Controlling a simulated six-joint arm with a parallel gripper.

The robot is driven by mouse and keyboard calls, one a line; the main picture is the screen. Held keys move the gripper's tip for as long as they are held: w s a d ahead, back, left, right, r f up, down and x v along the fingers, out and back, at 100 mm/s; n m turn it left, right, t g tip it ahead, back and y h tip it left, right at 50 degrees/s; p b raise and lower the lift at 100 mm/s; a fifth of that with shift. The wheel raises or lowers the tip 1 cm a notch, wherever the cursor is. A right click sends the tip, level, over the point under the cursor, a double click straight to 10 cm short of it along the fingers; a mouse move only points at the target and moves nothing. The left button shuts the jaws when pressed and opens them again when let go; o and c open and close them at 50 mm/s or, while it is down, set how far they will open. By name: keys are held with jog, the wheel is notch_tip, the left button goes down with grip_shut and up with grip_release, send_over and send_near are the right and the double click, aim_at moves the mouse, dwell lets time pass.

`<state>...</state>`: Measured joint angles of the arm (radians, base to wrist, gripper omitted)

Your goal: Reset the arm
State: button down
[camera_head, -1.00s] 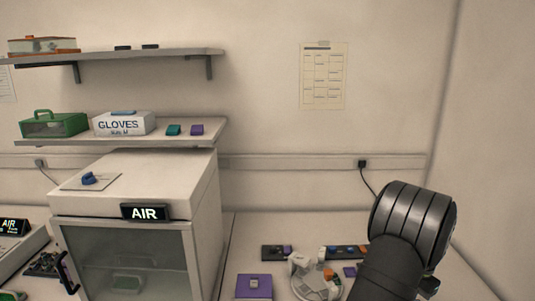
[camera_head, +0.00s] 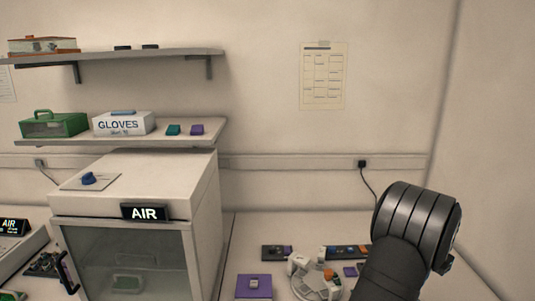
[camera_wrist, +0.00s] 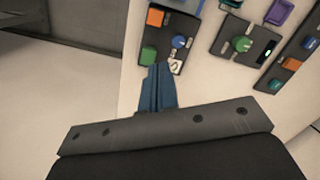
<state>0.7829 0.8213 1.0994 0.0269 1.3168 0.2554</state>
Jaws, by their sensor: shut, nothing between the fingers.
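My arm rises at the lower right of the head view, its dark, ribbed joint above the bench. My gripper (camera_wrist: 157,72) shows in the wrist view with its blue fingers together and nothing between them. Its fingertips are in front of the lower edge of a dark control panel (camera_wrist: 166,38) with an orange button, a green knob and a blue knob. I cannot tell how far apart they are. In the head view the gripper itself is not clearly visible.
A white cabinet (camera_head: 207,197) with an AIR sign (camera_head: 144,212) stands at left, under two wall shelves. A purple block (camera_head: 254,287) and a round white device (camera_head: 318,287) are on the bench near my arm. Bare bench (camera_head: 285,226) lies behind them.

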notch_tip(320, 180, up, 9)
jog(key=f, duration=1.1)
jog(key=a+f, duration=0.1)
jog(key=f, duration=0.5)
jog(key=shift+s+f, duration=0.15)
jog(key=shift+s, duration=0.1)
jog(key=shift+s+a+r, duration=0.3)
jog(key=shift+a+r, duration=0.1)
jog(key=shift+a, duration=0.1)
jog(key=shift+s+a+r, duration=0.3)
jog(key=shift+a+r, duration=0.1)
jog(key=shift+a, duration=0.1)
notch_tip(320, 180, up, 11)
jog(key=n, duration=1.8)
jog(key=shift+s+a+n+h, duration=0.15)
jog(key=shift+a+n+h, duration=0.15)
jog(key=shift+n, duration=0.1)
jog(key=shift+r, duration=0.15)
jog(key=shift+d, duration=0.1)
